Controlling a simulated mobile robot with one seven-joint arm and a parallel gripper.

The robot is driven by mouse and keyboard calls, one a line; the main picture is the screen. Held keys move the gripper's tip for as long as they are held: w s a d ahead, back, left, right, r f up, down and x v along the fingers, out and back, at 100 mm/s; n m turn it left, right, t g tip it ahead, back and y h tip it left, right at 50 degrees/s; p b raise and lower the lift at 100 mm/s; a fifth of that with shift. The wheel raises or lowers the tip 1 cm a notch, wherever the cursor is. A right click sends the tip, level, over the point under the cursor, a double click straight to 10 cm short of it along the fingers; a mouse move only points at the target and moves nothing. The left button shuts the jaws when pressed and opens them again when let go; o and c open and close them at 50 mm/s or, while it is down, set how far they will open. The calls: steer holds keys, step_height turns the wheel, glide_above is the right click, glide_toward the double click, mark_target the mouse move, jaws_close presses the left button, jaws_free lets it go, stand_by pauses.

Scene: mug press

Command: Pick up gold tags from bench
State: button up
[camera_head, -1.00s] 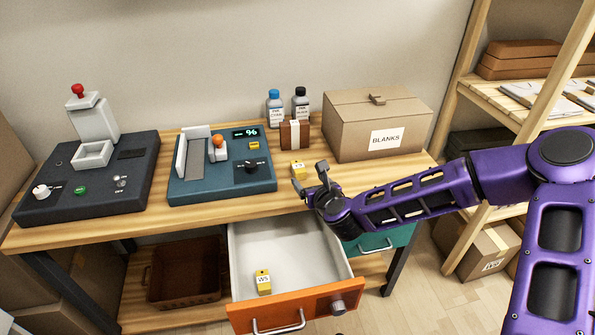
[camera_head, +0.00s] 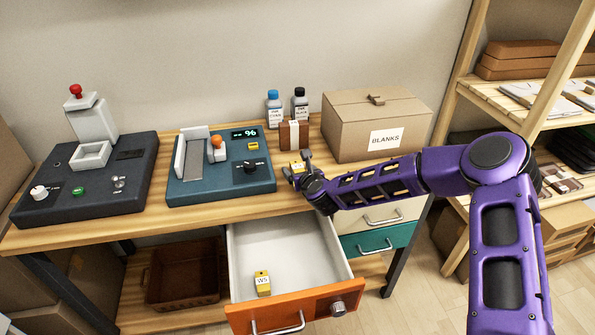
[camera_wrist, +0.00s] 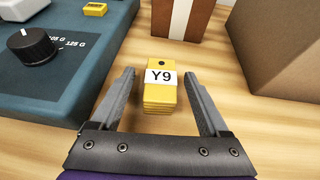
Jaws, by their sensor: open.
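A stack of gold tags (camera_wrist: 161,90) with a white label reading "Y9" lies on the wooden bench. In the head view the gold tags (camera_head: 297,167) are partly hidden by my gripper. My gripper (camera_wrist: 160,82) is open, with one finger to the left and one to the right of the stack's near part. In the head view my gripper (camera_head: 296,165) is low over the bench, right of the blue-green machine. Another yellow tag block (camera_head: 262,282), labelled "WS", lies in the open drawer (camera_head: 290,245).
The blue-green machine (camera_head: 220,178) with a dial stands left of the stack, with a small yellow piece (camera_wrist: 95,9) on it. A brown box with a white band (camera_head: 294,135) is just behind. The BLANKS carton (camera_head: 350,130) is at the right. Bare bench lies around the stack.

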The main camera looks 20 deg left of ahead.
steer(key=shift+c, duration=0.3)
jaws_close()
